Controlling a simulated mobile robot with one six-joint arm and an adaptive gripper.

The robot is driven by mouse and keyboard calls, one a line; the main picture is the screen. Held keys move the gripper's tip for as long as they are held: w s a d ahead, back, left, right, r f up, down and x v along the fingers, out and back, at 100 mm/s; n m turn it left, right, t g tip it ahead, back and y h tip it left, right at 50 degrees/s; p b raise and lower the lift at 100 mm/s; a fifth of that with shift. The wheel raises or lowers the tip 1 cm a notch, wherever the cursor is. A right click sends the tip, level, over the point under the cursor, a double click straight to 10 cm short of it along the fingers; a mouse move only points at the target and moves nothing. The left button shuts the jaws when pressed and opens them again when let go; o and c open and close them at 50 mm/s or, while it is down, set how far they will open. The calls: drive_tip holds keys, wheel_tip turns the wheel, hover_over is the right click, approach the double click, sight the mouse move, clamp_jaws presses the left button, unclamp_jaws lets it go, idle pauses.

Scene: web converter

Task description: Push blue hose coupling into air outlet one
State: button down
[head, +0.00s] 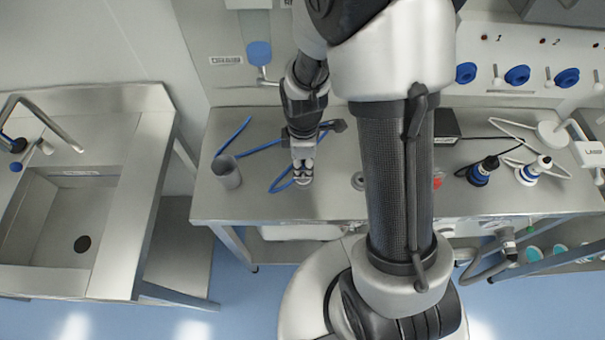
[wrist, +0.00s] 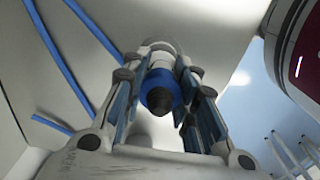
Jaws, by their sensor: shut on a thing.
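My gripper (wrist: 165,65) is shut on the blue hose coupling (wrist: 157,92), a blue ring with metal parts and a dark ribbed end between the fingers. In the head view my gripper (head: 303,178) points down at the steel bench's front half, left of my column. The coupling is too small there to make out. A blue hose (head: 258,147) lies in a loose curve on the bench, beside and behind the gripper. It also shows as blue lines in the wrist view (wrist: 88,62).
A steel cup (head: 228,172) stands on the bench (head: 240,203) left of my gripper. Blue-handled fittings (head: 517,75) line the back wall at right. A sink (head: 65,215) is at far left. My arm hides the bench's middle.

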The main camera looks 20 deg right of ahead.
drive_tip(key=shift+r+p, duration=2.65)
drive_tip(key=shift+r, duration=0.85)
